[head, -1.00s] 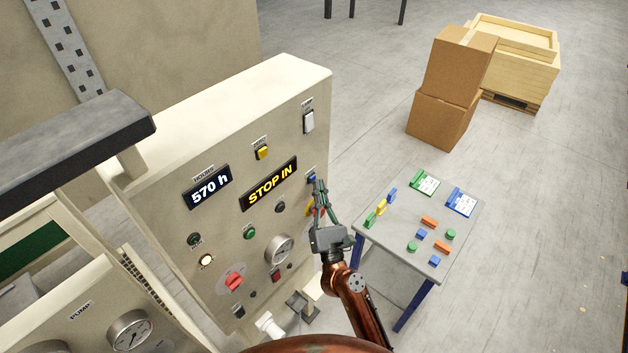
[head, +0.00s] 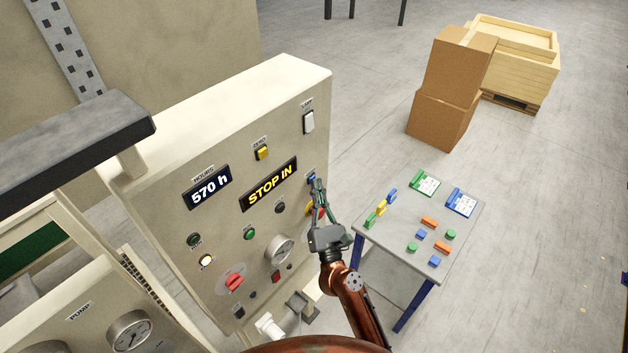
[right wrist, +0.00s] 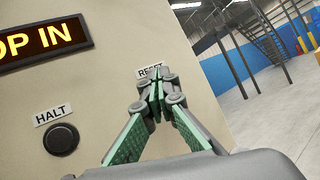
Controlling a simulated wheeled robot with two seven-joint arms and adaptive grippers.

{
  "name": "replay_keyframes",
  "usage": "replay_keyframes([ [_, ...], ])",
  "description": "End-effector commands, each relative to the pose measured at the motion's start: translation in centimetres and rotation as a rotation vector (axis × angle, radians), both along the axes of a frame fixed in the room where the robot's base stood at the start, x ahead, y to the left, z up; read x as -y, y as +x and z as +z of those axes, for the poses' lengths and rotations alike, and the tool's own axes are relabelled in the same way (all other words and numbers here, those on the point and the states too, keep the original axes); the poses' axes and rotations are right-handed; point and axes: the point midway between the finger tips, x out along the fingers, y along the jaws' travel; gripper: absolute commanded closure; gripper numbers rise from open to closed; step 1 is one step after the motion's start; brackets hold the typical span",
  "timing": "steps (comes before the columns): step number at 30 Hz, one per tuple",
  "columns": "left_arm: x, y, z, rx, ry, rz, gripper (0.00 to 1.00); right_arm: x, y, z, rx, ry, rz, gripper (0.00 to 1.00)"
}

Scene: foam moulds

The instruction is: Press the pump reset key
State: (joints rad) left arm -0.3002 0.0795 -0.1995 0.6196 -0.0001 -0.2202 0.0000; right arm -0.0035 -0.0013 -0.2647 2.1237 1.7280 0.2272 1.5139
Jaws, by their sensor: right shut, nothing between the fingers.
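The blue key (head: 311,177) sits near the right edge of the cream control panel (head: 225,130) in the head view. In the right wrist view its label RESET (right wrist: 150,70) shows just above my fingertips, and the key itself is hidden behind them. My right gripper (head: 317,184) is shut and empty, its fingertips at the lower right of the blue key; it also shows in the right wrist view (right wrist: 156,88). I cannot tell whether the tips touch the key. My left gripper is not in view.
A black HALT button (right wrist: 61,139) and the STOP IN display (head: 269,184) are left of the gripper. A red and yellow control (head: 310,209) is close below the fingers. A small table (head: 385,238) with coloured pieces stands to the right. Cardboard boxes (head: 440,120) stand farther back.

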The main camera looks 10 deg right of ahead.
Motion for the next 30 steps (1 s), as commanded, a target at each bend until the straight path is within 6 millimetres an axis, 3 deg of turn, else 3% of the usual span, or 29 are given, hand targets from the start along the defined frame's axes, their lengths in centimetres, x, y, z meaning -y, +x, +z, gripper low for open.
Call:
replay_keyframes([
  [30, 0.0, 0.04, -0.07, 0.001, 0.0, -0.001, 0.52, -0.61, 0.78, -0.01, -0.001, 0.0, 0.002, 1.0],
])
